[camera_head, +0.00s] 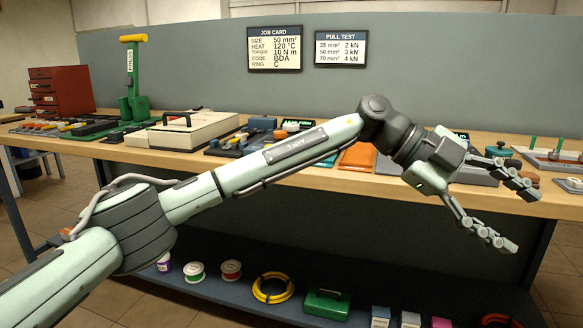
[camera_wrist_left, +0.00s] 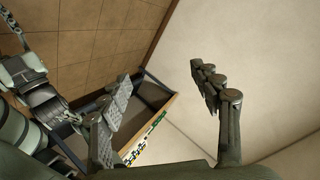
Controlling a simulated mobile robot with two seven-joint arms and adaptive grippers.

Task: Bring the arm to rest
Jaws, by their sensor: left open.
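My left arm reaches across the head view from the lower left to the right. Its gripper (camera_head: 522,218) is open and empty, with its two fingers spread in front of the bench's right part. In the left wrist view the open fingers (camera_wrist_left: 160,82) stand apart with nothing between them. At the left edge of that view is another arm part of mine (camera_wrist_left: 30,85), with a finger-like piece above it, cut off by the frame. I cannot tell how that gripper's jaws stand.
The wooden bench (camera_head: 350,184) runs behind my arm. On it are a green press (camera_head: 133,80), a cream case (camera_head: 185,131) and a red drawer cabinet (camera_head: 60,91). The lower shelf holds spools, a yellow coil (camera_head: 272,288) and a green box (camera_head: 326,304). Wall cards hang behind.

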